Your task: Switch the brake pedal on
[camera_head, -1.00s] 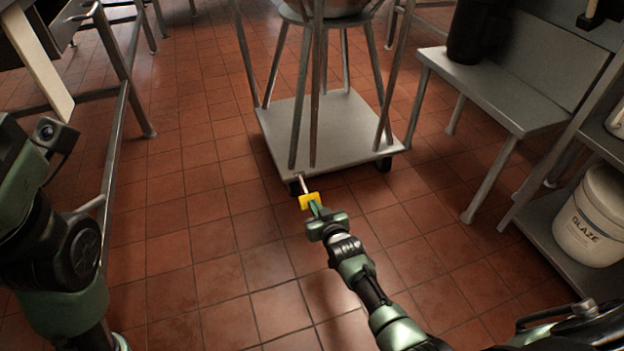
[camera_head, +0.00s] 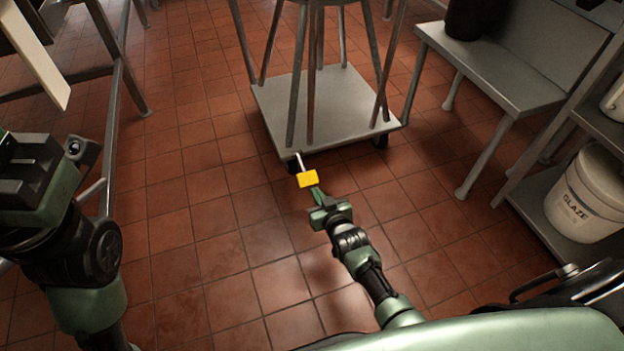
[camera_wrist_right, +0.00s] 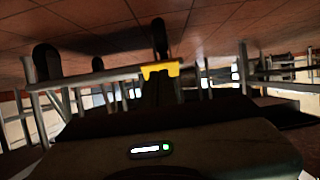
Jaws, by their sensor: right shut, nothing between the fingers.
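The brake pedal is a yellow plate (camera_head: 307,179) on a short pale stem at the near edge of a wheeled metal cart (camera_head: 272,125). My right gripper (camera_head: 316,191) is shut and empty. Its tips are just below and to the right of the pedal; whether they touch it I cannot tell. In the right wrist view, the yellow pedal (camera_wrist_right: 161,69) shows beyond the dark fingers (camera_wrist_right: 160,90), which cover part of it. My left arm stands at the left edge of the head view; its fingers cannot be made out.
A low metal bench (camera_head: 490,85) stands right of the cart. A shelf (camera_head: 535,205) at the right holds a white glaze bucket (camera_head: 587,195). A metal frame (camera_head: 121,80) stands at the left. The tiled floor (camera_head: 215,225) in front of the cart is clear.

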